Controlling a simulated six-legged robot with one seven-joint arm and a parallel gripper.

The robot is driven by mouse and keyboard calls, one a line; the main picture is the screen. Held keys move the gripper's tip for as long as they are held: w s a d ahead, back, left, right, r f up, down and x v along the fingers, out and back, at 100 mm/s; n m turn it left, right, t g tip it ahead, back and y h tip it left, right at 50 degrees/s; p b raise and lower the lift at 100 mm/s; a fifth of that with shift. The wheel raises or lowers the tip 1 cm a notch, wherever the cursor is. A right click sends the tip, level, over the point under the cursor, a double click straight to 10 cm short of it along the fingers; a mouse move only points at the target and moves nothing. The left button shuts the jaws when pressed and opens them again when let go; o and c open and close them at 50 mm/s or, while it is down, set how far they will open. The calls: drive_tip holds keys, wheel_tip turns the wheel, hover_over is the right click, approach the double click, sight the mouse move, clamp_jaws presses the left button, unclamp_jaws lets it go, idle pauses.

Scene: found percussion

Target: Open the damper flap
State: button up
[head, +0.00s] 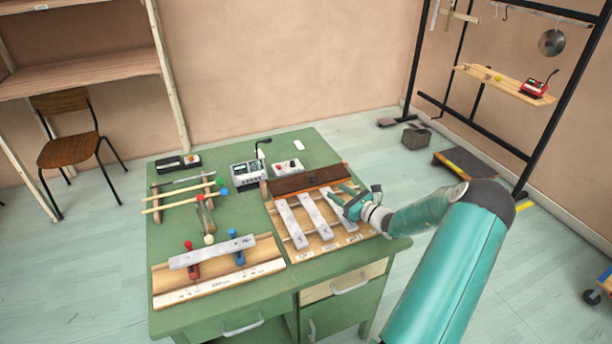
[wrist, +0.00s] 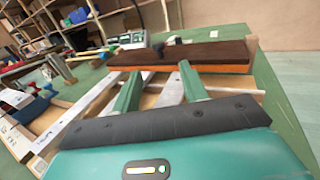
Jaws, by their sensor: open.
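The damper flap looks to be the long dark brown board (head: 310,179) along the back of the wooden bar frame (head: 302,253) on the green desk. It lies across the far ends of several grey metal bars (head: 318,217). In the wrist view the flap (wrist: 190,54) lies ahead of the fingers, with an orange-brown strip along its near edge. My gripper (head: 343,197) is open and empty over the right part of the bars, in front of the flap. In the wrist view the fingers (wrist: 160,78) point toward the flap; I cannot tell whether they touch anything.
A second wooden stand (head: 220,283) with a grey bar on red and blue clamps sits at the front left. Mallets (head: 180,200) lie behind it. Small meter boxes (head: 249,172) stand behind the flap. The green desk (head: 320,150) is mostly bare at its back right.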

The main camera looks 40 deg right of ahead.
sight(312, 176)
drive_tip(key=shift+w+a+r, duration=0.25)
drive_tip(key=shift+w, duration=0.1)
drive_tip(key=shift+w+d, duration=0.1)
drive_tip(key=shift+w, duration=0.25)
drive_tip(key=w, duration=0.3)
drive_tip(key=w+a, duration=0.1)
drive_tip(key=w, duration=0.7)
drive_tip(key=shift+a, duration=0.15)
clamp_jaws()
